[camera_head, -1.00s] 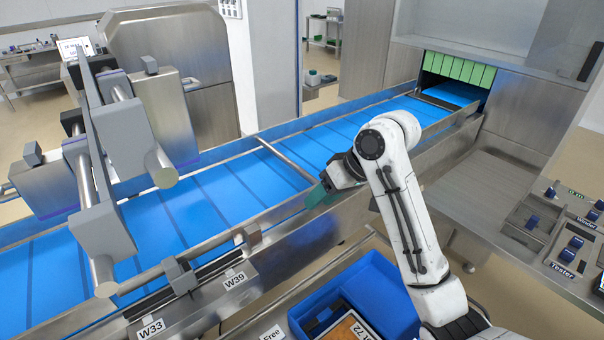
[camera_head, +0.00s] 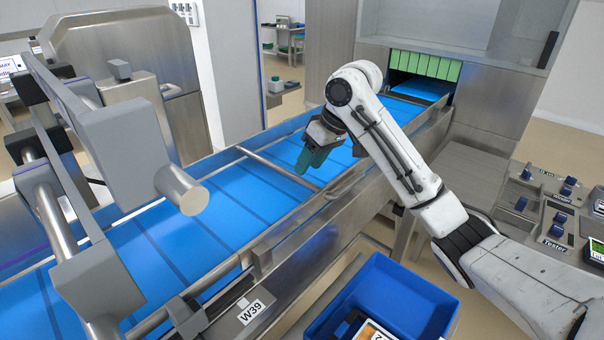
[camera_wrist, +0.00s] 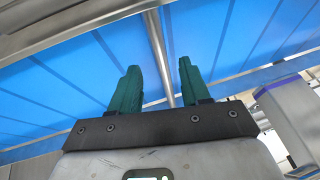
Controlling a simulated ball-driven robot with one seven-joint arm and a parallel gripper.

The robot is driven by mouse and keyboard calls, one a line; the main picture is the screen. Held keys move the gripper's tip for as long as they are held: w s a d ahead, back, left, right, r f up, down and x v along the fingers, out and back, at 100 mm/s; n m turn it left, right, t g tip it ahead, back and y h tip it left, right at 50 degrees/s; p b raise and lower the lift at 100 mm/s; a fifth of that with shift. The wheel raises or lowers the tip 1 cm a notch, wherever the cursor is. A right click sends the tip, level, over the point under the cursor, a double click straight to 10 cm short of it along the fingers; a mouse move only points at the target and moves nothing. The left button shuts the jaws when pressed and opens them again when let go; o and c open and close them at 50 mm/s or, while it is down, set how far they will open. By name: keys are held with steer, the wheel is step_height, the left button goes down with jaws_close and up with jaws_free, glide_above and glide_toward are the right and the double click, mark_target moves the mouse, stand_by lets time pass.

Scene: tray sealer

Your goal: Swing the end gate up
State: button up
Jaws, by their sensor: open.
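A round steel bar (camera_head: 277,167) lies across the blue belt between the side rails; it seems to be the end gate and looks lowered. In the wrist view the bar (camera_wrist: 158,50) runs lengthwise through the gap between my fingers, beyond the tips. My gripper (camera_head: 307,164) is open, with dark green fingers pointing down over the belt, close to the bar. Its fingers also show in the wrist view (camera_wrist: 160,70), apart and with nothing held. I cannot tell the height of the fingertips above the bar.
Grey frames with thick steel rods (camera_head: 182,188) stand over the belt at left. The near rail (camera_head: 300,215) carries a W39 label. A blue bin (camera_head: 395,300) sits in front, and a control panel (camera_head: 560,215) at right. Green strips (camera_head: 426,64) hang at the far tunnel.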

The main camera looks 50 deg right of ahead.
steer(key=shift+x, duration=2.15)
jaws_close()
